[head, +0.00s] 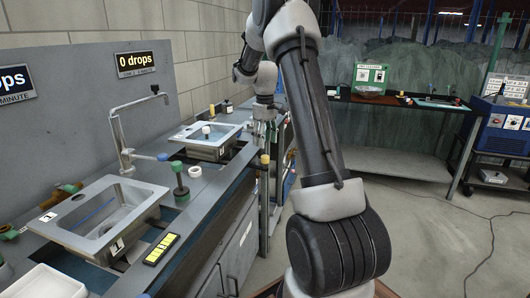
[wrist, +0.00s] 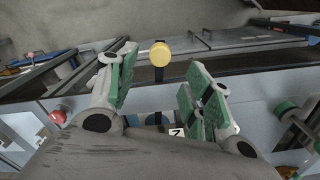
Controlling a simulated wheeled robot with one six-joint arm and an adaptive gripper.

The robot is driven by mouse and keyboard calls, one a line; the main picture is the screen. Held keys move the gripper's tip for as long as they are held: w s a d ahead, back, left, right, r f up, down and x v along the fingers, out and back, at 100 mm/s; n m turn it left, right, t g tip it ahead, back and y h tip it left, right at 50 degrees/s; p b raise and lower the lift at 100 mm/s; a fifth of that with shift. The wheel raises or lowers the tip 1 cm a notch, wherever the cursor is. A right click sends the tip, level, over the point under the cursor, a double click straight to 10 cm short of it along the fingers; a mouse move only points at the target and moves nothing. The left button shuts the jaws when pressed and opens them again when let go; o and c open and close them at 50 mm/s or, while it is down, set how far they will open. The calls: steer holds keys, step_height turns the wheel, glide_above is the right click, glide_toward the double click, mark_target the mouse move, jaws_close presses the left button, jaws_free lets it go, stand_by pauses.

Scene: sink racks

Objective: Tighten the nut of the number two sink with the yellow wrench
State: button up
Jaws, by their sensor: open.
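In the head view, the far sink (head: 213,141) sits in the bench, with a small number plate on its front that looks like 2. That plate (wrist: 176,132) also shows in the wrist view. A yellow round end (wrist: 160,52) on a dark shaft, probably the yellow wrench, shows beyond my fingertips, near the gap between them. In the head view a yellow cap (head: 265,158) stands at the bench's front edge, below my gripper (head: 264,127). In the wrist view my gripper (wrist: 160,80) has its green-padded fingers spread, with nothing held. I cannot make out the nut.
A nearer sink (head: 110,215) with a tall tap (head: 123,135) stands at the left. A yellow-and-black box (head: 161,249) lies on the bench's front. A back table (head: 400,103) and blue cabinet (head: 500,125) stand right; the floor between is mostly clear.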

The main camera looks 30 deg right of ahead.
mark_target(265, 156)
step_height(265, 156, up, 4)
steer(key=shift+r, duration=0.1)
stand_by(0.6)
steer(key=s+a+r+m+t, duration=0.1)
steer(key=s+a, duration=0.4)
steer(key=s, duration=0.6)
steer(key=s+a+r+t, duration=0.2)
steer(key=s+a+r, duration=0.2)
steer(key=s, duration=0.7)
steer(key=s+a+r+m+t, duration=0.1)
steer(key=s+a+r, duration=0.2)
steer(key=s+a, duration=0.4)
steer(key=shift+s+a+r+m, duration=0.2)
steer(key=shift+s+a+m, duration=0.1)
steer(key=shift+s, duration=2.2)
